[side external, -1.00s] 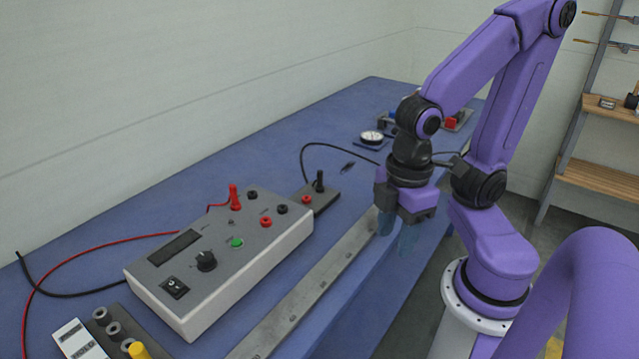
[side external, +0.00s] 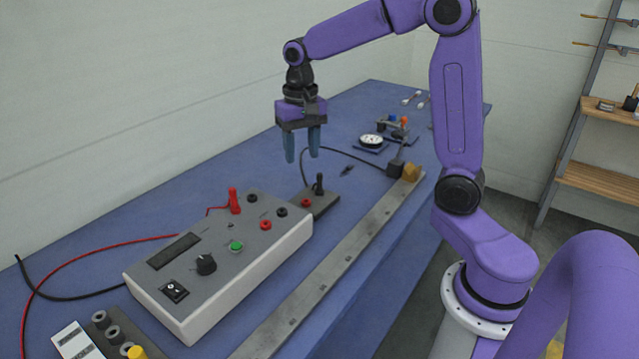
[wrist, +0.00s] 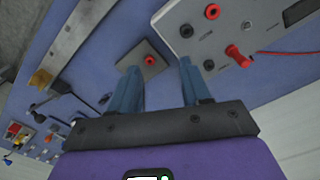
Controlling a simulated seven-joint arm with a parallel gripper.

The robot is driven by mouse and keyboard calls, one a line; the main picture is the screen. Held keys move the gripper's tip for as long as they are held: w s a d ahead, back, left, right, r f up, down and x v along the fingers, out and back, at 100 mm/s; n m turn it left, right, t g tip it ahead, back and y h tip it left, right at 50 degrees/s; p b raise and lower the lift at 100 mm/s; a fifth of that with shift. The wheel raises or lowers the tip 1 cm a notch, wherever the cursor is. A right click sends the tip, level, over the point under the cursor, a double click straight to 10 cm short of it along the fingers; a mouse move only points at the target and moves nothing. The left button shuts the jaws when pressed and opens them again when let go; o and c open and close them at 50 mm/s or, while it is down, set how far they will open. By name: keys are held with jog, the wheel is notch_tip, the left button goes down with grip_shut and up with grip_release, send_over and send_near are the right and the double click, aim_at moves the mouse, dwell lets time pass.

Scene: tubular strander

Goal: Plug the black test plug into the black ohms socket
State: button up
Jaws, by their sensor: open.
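The black test plug (side external: 320,183) stands upright in a small grey block (side external: 327,203) behind the meter box (side external: 220,262). A black cable curves away behind it. The box's top has two black sockets, one (side external: 252,198) beside the red plug (side external: 234,200) and one (side external: 281,212) nearer the block. Their labels are too small to read, so I cannot tell which is ohms. My gripper (side external: 302,158) is open and empty, pointing down above the block area.
A red socket (side external: 266,224) lies between the black ones and the box's front edge. A long metal rail (side external: 335,262) runs along the bench. A dial gauge (side external: 371,140) stands farther back. Red and black leads lie at the left. Blue bench (side external: 225,170) behind the box is clear.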

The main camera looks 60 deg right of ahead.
jog(key=w+d+m, duration=0.5)
jog(key=d+m, duration=0.3)
jog(key=d, duration=0.5)
send_near(320, 174)
jog(key=f, duration=0.6)
jog(key=shift+w+d+f, duration=0.15)
jog(key=shift+w+f, duration=0.15)
jog(key=shift+f, duration=0.05)
jog(key=shift+s+a+f, duration=0.1)
jog(key=shift+a+f, duration=0.05)
jog(key=shift+f, duration=1.15)
jog(key=shift+s+a+f, duration=0.1)
jog(key=shift+f, duration=1.25)
grip_shut()
